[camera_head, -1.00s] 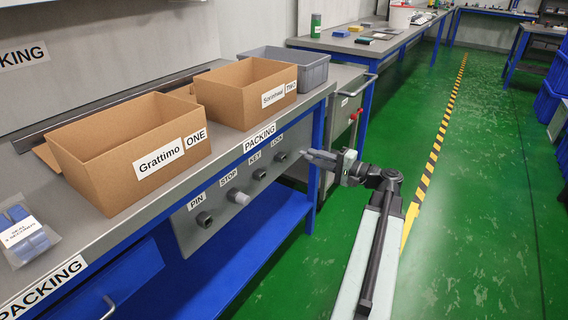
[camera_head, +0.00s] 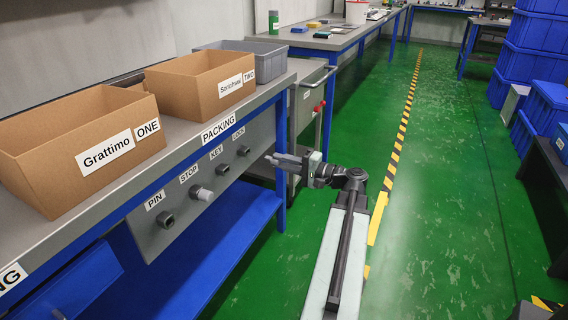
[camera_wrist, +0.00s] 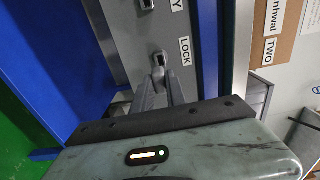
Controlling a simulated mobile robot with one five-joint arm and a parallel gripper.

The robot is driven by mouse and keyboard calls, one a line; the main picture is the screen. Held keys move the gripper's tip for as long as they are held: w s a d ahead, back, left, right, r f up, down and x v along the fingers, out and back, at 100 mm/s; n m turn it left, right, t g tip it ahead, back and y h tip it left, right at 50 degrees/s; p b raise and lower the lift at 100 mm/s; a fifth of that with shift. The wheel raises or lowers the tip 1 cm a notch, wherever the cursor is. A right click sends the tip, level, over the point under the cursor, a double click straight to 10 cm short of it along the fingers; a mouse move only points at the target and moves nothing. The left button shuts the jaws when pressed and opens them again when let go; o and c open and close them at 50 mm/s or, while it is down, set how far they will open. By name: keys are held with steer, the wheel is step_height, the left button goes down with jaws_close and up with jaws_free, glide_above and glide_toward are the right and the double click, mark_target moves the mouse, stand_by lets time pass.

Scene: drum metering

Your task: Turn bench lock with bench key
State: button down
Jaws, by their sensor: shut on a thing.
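My gripper (camera_head: 270,159) is shut on a small grey piece (camera_wrist: 158,73), which looks like the bench key; the fingers hide most of it. It is in front of the bench's side panel, just right of the bench lock (camera_head: 242,150), with a visible gap in the head view. The lock is a dark square fitting under the LOCK label. In the wrist view the lock (camera_wrist: 160,58) lies straight beyond the fingertips; contact cannot be told there. The KEY fitting (camera_head: 222,170) sits left of the lock.
The STOP fitting (camera_head: 201,193), with a pale knob, and the PIN fitting (camera_head: 166,219) are further left on the panel. Cardboard boxes ONE (camera_head: 60,165) and TWO (camera_head: 185,100) stand on the bench above. Green floor (camera_head: 450,200) is open to the right.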

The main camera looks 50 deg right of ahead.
mark_target(266, 157)
steer(key=shift+x, duration=2.75)
steer(key=shift+x, duration=1.65)
steer(key=c, duration=1.3)
jaws_free()
steer(key=shift+o, duration=0.2)
steer(key=v, duration=0.8)
